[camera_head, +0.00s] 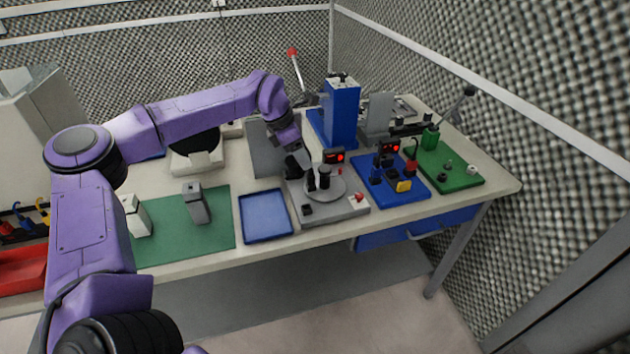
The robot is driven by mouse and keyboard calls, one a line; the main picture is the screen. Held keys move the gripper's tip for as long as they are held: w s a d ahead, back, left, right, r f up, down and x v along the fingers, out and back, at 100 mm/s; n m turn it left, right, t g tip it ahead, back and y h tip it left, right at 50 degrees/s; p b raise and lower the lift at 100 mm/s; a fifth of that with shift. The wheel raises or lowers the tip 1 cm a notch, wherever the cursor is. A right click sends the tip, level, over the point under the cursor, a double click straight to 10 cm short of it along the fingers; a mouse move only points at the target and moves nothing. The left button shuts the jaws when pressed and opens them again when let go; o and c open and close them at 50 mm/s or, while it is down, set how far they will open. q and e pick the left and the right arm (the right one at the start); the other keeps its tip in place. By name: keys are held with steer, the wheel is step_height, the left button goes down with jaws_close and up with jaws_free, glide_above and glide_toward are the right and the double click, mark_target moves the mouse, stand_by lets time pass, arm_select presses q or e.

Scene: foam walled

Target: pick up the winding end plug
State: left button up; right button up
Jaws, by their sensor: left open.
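My left gripper (317,181) is at the grey station (330,210) near the middle of the bench. Its dark fingers are open and point down over the round grey plate (346,188). A small black upright piece (325,172) stands on that plate, right beside the fingers. It may be the winding end plug, but it is too small to be sure. I see nothing held between the fingers. My right gripper is not in view.
A blue tray (265,236) lies empty left of the grey station. A green mat (215,238) carries grey blocks. A blue board (417,195), a green board (468,184) and a tall blue press (341,118) stand right and behind. Foam walls close in the bench.

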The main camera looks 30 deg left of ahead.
mark_target(311, 175)
arm_select(q)
steer(key=x, duration=0.1)
steer(key=p+x, duration=0.1)
steer(key=x, duration=0.1)
steer(key=shift+s+a+f, duration=0.1)
steer(key=shift+s+f, duration=0.1)
steer(key=shift+f, duration=0.05)
steer(key=shift+a+p+x, duration=0.15)
steer(key=shift+p+x, duration=0.35)
steer(key=shift+x, duration=0.1)
steer(key=shift+a+p+x, duration=0.15)
steer(key=shift+p+x, duration=0.3)
steer(key=shift+x, duration=0.15)
steer(key=x, duration=0.3)
steer(key=shift+w+d+r, duration=0.1)
steer(key=shift+w+d, duration=0.1)
steer(key=shift+s, duration=0.15)
steer(key=c, duration=0.3)
jaws_close()
